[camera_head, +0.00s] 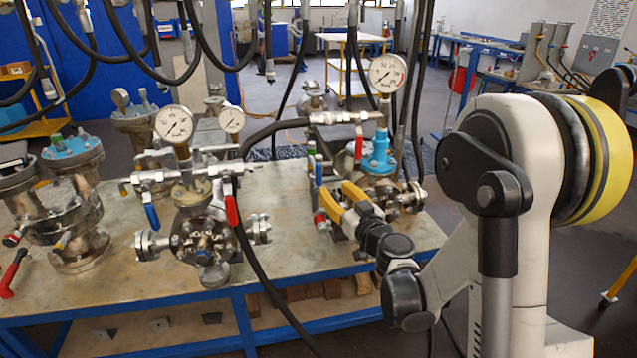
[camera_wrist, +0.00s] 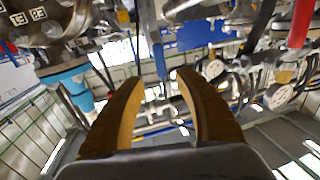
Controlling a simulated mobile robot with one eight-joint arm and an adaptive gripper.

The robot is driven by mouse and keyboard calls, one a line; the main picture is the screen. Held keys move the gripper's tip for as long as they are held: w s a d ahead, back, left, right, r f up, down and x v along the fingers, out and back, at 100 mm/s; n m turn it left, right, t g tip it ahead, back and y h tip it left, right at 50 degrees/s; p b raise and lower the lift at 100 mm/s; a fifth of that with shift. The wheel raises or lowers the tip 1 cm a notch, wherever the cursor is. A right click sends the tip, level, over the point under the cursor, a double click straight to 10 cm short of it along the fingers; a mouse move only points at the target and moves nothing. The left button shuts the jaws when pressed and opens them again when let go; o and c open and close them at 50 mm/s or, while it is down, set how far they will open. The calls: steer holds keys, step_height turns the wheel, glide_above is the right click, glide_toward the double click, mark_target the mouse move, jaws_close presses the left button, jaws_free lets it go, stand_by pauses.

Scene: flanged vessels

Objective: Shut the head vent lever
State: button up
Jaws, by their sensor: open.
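My gripper (camera_head: 336,190) is open and empty, with its yellow fingers beside the right-hand flanged vessel (camera_head: 375,185). A blue lever (camera_head: 318,170) stands upright just beyond the fingertips, with a green-tipped part (camera_head: 311,150) by it. In the wrist view, a blue lever (camera_wrist: 160,60) lies between and beyond the fingertips of my gripper (camera_wrist: 160,78); contact cannot be told. A red lever (camera_head: 359,143) is behind, beside the blue fitting (camera_head: 380,155) under the gauge. The fitting also shows in the wrist view (camera_wrist: 70,82). Which lever is the head vent is not marked. My fingers hide the vessel's lower left.
The middle vessel (camera_head: 205,230) carries a blue lever (camera_head: 152,216), a red lever (camera_head: 231,208) and a pressure gauge (camera_head: 174,124). More vessels stand at left on the steel bench (camera_head: 110,277). Black hoses (camera_head: 250,265) hang over and cross the bench.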

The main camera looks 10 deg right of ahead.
mark_target(320, 174)
steer(key=w, duration=0.3)
steer(key=w+a+b, duration=0.1)
steer(key=w, duration=0.2)
steer(key=w+a, duration=0.1)
steer(key=w, duration=0.3)
steer(key=shift+b, duration=0.35)
jaws_close()
